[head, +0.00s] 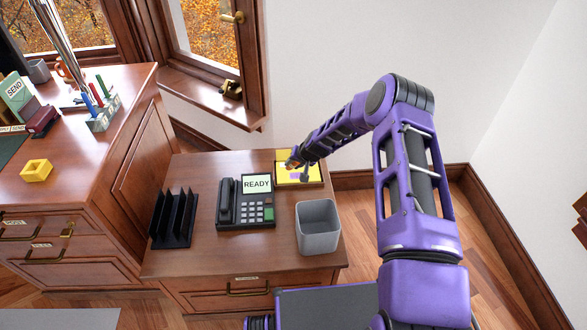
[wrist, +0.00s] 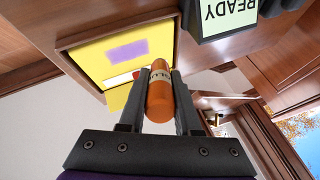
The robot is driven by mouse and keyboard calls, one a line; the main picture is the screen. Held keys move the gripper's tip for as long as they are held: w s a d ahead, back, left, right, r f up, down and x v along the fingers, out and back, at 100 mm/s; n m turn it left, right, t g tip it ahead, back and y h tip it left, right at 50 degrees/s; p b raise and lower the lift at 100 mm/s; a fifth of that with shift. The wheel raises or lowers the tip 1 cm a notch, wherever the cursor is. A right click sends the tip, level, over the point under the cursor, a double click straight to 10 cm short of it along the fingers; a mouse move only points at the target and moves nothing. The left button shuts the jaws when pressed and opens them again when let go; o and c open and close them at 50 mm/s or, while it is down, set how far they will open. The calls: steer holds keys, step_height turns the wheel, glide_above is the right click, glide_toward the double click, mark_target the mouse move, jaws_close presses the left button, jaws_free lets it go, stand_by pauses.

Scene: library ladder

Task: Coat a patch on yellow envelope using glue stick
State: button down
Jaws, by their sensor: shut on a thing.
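The yellow envelope (head: 313,170) lies in a shallow wooden tray at the back right corner of the low desk. In the wrist view the envelope (wrist: 88,62) carries a purple patch (wrist: 127,51) and a red-and-white mark beside the glue stick. My gripper (wrist: 158,76) is shut on the orange glue stick (wrist: 158,100), one finger on each side. In the head view my gripper (head: 293,163) is over the envelope's left part and hides some of it. I cannot tell whether the glue stick's tip touches the envelope.
A desk phone (head: 246,205) with a READY screen stands left of the tray. A grey bin (head: 318,228) stands in front of it, and a black file rack (head: 174,219) at the left. A taller desk (head: 90,165) is further left. Bare desktop lies between phone and rack.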

steer(key=shift+r+p, duration=0.55)
steer(key=shift+r, duration=1.55)
